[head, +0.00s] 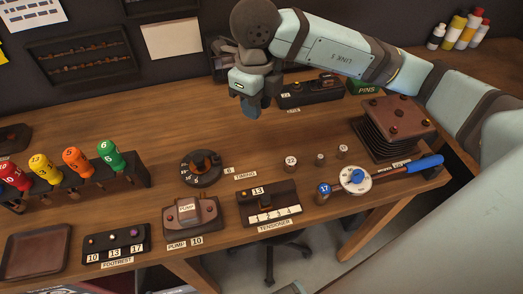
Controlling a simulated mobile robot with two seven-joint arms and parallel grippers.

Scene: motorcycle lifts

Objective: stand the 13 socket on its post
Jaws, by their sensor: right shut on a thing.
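My right gripper (250,103) hangs above the back middle of the bench, pointing down. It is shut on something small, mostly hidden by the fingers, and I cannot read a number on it. Behind and right of it is a dark block (312,91) with dark pieces on top and a label at its front. A cylinder marked 22 (291,162) stands mid-bench, with two smaller grey cylinders (320,159) to its right. I cannot tell which post belongs to the 13 socket. My left gripper is out of view.
A blue-handled wrench with a dial (355,179) lies at the right. The tensioner (267,203) bears a 13 tag, and the footrest block (115,242) has tags 10, 13 and 17. The bench below the gripper is clear.

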